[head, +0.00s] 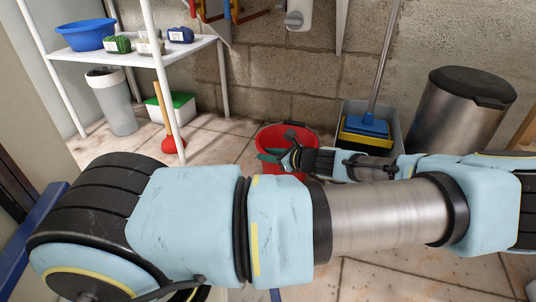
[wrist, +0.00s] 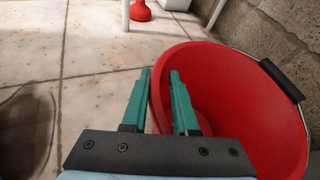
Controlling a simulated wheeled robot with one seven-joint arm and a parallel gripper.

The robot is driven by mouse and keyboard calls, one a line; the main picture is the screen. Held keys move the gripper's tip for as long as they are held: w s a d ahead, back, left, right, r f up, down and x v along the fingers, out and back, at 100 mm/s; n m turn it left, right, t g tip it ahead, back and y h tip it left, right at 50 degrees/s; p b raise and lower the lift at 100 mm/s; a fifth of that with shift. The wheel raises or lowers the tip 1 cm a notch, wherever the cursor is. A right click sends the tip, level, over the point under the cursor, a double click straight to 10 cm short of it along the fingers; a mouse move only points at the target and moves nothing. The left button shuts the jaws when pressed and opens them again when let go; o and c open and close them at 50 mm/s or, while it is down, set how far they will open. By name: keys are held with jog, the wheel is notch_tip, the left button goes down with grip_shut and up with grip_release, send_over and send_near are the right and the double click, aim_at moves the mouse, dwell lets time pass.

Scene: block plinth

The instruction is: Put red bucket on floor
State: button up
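The red bucket (head: 284,136) is in the middle of the head view, in front of the block wall, partly hidden by my arm. In the wrist view the bucket (wrist: 235,95) fills the right side, its mouth facing up and its inside looking empty. Its wire handle with a black grip (wrist: 282,80) lies at the right rim. My gripper (wrist: 160,72) straddles the bucket's left wall, one teal finger outside and one inside. The fingers are close together, with the wall between them. The bucket's base is hidden, so I cannot tell whether it touches the floor (wrist: 70,55).
A grey mop bucket (head: 393,122) with a blue-headed mop and a dark-lidded bin (head: 455,112) stand to the right. A white shelf (head: 130,55), a grey bin (head: 113,103) and a red plunger (head: 174,144) are at left. Tiled floor (head: 228,143) is clear left of the bucket.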

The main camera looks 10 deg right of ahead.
jog(key=shift+o, duration=1.1)
jog(key=p+v, duration=0.7)
jog(key=v, duration=0.4)
jog(key=s+a+r+n+g, duration=0.1)
jog(key=s+a+n+g, duration=0.2)
jog(key=a+n+g, duration=0.75)
jog(key=s+a+r+n+h, duration=0.1)
jog(key=a+r+n+h, duration=0.3)
jog(key=a+r+n, duration=0.2)
jog(key=a+r+n+t+h, duration=0.1)
jog(key=a+r+n+h, duration=0.3)
jog(key=a+r+n, duration=0.3)
notch_tip(320, 180, up, 6)
jog(key=n, duration=0.2)
jog(key=shift+s+a+f+n, duration=0.2)
jog(key=shift+s+a+n, duration=0.1)
jog(key=shift+s+n, duration=0.1)
